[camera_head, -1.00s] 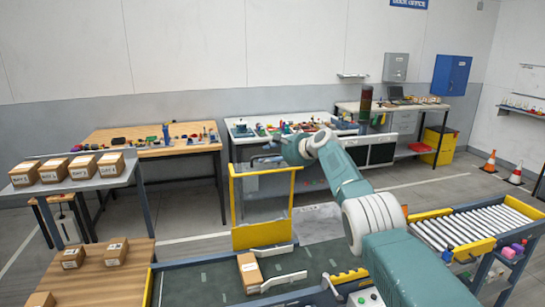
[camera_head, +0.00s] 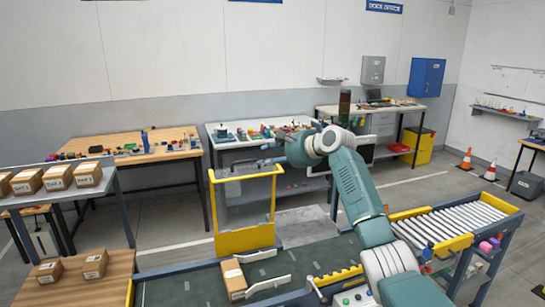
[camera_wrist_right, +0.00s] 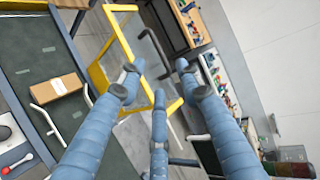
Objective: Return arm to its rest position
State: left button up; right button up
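My right arm (camera_head: 358,195) is teal with white joints and reaches up from the bottom right in the head view. Its right gripper (camera_head: 268,154) points left, in front of the white workbench and just above the yellow-framed gate. In the right wrist view the gripper (camera_wrist_right: 157,90) has three blue-grey fingers with dark tips, spread apart. Nothing is held between them. The yellow gate frame (camera_wrist_right: 122,48) shows beyond the fingers, and I cannot tell exactly how far off it is. My left gripper is not in view.
A carton (camera_head: 234,279) lies on the dark conveyor (camera_head: 182,290), beside white guide bars. The gate (camera_head: 245,240) stands behind it. A roller conveyor (camera_head: 450,228) runs at right. Cartons stand on the shelf (camera_head: 105,166) and wooden table (camera_head: 108,285) at left. Workbenches line the wall.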

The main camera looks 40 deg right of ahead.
jog(key=shift+s+d+r, duration=0.1)
jog(key=shift+s+r, duration=0.2)
jog(key=shift+s, duration=0.35)
jog(key=shift+f, duration=0.1)
